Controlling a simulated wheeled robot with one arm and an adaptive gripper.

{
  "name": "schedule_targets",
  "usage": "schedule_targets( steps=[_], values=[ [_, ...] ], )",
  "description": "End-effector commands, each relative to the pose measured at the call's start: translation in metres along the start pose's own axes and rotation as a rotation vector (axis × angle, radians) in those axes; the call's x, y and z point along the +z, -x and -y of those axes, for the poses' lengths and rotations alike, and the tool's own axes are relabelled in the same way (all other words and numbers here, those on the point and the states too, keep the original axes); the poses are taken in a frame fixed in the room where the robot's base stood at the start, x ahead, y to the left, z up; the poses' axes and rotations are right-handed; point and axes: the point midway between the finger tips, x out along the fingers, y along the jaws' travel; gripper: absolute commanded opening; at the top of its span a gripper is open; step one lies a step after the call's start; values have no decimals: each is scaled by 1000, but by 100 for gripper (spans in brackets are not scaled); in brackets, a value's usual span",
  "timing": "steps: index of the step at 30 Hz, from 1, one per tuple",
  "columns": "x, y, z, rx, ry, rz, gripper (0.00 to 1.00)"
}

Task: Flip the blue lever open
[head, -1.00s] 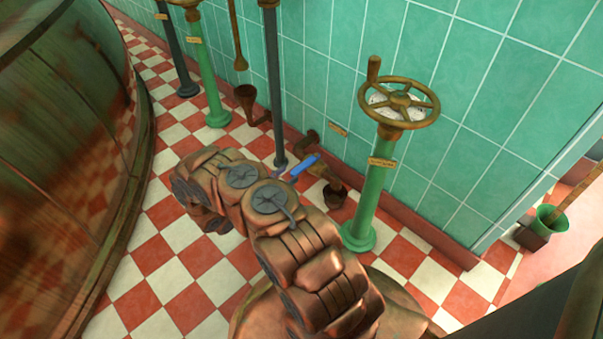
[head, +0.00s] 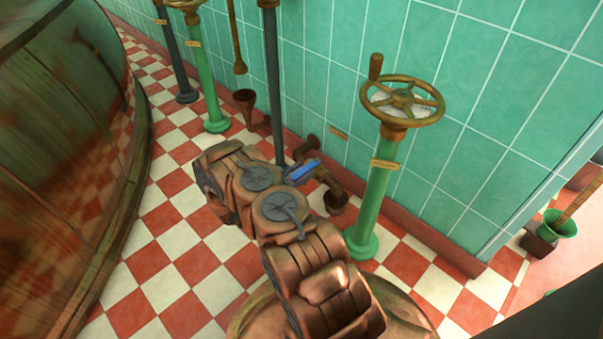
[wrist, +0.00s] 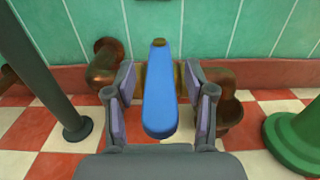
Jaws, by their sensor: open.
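The blue lever (head: 304,169) sits on a brass and copper pipe fitting low by the tiled wall. In the wrist view the blue lever (wrist: 160,92) points toward the camera between the two fingers of my gripper (wrist: 160,108). The fingers, with purple pads, stand open on either side of it, with a small gap on each side. In the head view my gripper (head: 291,176) is at the lever, mostly hidden behind my arm. The copper pipe (wrist: 232,108) with its downturned outlet shows behind the right finger.
A green post with a brass handwheel (head: 402,104) stands right of the lever. A dark grey pipe (wrist: 38,65) rises close on the left. A large copper kettle (head: 62,150) fills the left side. The checkered floor (head: 165,285) between is clear.

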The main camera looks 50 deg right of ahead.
Motion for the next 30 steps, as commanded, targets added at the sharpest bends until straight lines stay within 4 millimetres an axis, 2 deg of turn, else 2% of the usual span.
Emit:
schedule_targets(
  steps=[4, 20, 30],
  values=[
    [0, 0, 0, 0, 0, 0, 54],
    [0, 0, 0, 0, 0, 0, 0],
    [0, 1, 0, 0, 1, 0, 0]
  ],
)
